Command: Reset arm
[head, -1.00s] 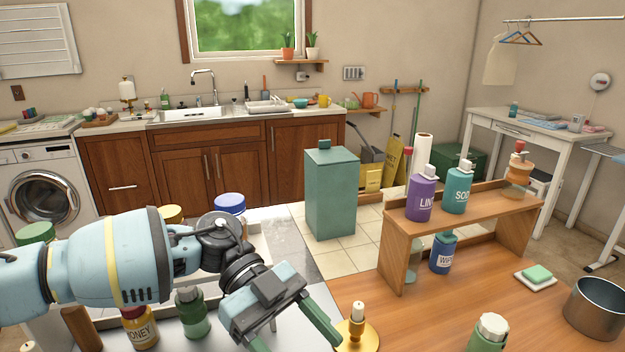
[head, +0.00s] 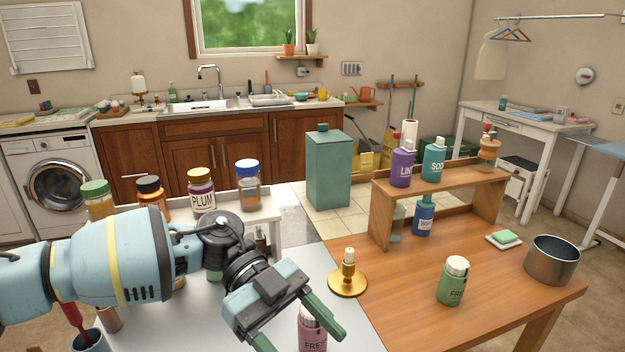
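My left arm comes in from the left across the lower part of the head view. Its gripper (head: 296,332) is at the bottom centre, pointing down and to the right, with its two green fingers spread apart. A pink bottle (head: 312,339) shows between and below the fingers, partly covered by one finger; I cannot tell whether they touch. Nothing is visibly held. My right gripper is out of view.
Several jars, including a plum one (head: 201,198), line a white rack behind my arm.

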